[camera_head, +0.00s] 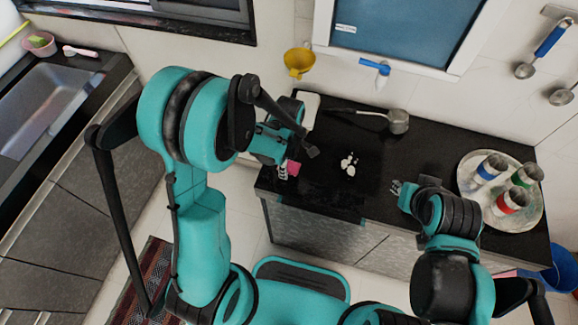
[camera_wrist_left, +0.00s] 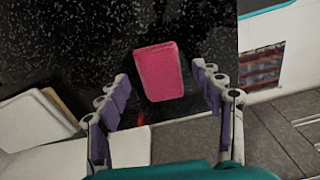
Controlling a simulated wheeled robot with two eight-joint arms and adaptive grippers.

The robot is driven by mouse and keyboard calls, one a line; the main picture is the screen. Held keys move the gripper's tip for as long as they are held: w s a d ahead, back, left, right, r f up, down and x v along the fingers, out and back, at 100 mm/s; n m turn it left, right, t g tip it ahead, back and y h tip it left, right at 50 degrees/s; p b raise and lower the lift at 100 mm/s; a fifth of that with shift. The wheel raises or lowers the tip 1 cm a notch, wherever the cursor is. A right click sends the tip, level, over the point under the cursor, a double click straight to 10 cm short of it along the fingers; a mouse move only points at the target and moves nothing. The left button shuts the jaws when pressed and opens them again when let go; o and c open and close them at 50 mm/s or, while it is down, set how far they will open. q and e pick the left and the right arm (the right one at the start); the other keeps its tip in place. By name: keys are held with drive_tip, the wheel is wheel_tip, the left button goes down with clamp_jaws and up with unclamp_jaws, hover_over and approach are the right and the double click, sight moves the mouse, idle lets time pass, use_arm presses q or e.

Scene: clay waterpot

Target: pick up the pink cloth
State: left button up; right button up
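The pink cloth (camera_wrist_left: 158,72) is a small, flat, rounded rectangle on the black speckled countertop. In the left wrist view it lies between and just ahead of my left gripper's fingers (camera_wrist_left: 160,78), which are spread apart with nothing between their pads. In the head view a small part of the cloth (camera_head: 293,168) shows beside my left gripper (camera_head: 297,160), near the counter's left front corner; the rest is hidden by the gripper. My right gripper (camera_head: 396,187) is over the counter's front part, away from the cloth; its fingers are too small to judge.
White pieces (camera_head: 349,164) and a ladle (camera_head: 396,121) lie on the counter (camera_head: 330,190). A round tray (camera_head: 477,209) with several metal cups stands at the right. A pale block (camera_wrist_left: 30,120) is left of my left gripper. The counter's edge is close to the cloth.

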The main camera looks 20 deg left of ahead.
sight(289, 165)
use_arm(q)
drive_tip(key=c, duration=0.7)
drive_tip(key=shift+c, duration=0.2)
drive_tip(key=shift+r, duration=0.1)
wheel_tip(289, 165, up, 10)
drive_tip(key=p, duration=0.3)
drive_tip(key=shift+p, duration=0.4)
drive_tip(key=shift+c, duration=0.9)
